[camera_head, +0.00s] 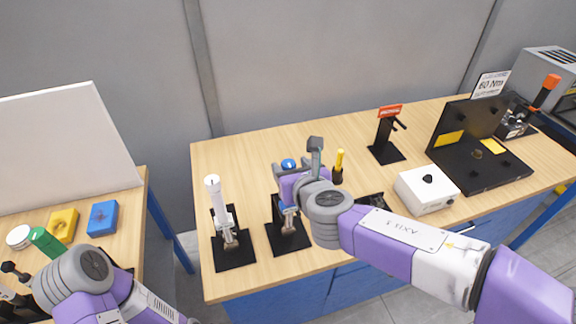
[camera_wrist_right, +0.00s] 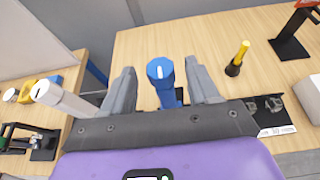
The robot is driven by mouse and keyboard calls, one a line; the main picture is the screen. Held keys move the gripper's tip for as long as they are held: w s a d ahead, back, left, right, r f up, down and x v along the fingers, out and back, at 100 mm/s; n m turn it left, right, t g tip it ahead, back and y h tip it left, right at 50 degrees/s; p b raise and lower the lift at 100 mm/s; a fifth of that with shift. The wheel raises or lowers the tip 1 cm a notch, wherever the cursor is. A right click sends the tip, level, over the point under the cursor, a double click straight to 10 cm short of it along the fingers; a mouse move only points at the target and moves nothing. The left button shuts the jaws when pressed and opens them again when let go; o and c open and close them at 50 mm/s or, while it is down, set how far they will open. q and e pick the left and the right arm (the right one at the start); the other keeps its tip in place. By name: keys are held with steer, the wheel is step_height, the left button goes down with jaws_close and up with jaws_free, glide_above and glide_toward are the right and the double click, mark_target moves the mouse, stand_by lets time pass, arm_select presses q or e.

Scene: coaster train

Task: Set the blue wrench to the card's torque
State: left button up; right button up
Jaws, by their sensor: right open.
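The blue wrench stands upright in a black stand; its blue top (camera_head: 288,163) shows past my right gripper (camera_head: 299,162) in the head view. In the right wrist view the round blue end (camera_wrist_right: 160,70) of the wrench, with a white mark on top, lies between the two open fingers (camera_wrist_right: 158,84). Whether a finger touches it I cannot tell. The card (camera_head: 490,84) at the back right reads 60 Nm.
A white wrench (camera_head: 215,195) stands in a black stand left of the blue one. A yellow-handled tool (camera_head: 339,165) stands close right of my gripper. A white box (camera_head: 427,188) with a black knob, a black fixture (camera_head: 505,175) and a red-labelled stand (camera_head: 388,130) are farther right.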

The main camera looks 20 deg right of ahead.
steer(key=shift+x, duration=1.4)
steer(key=c, duration=1)
steer(key=shift+o, duration=0.2)
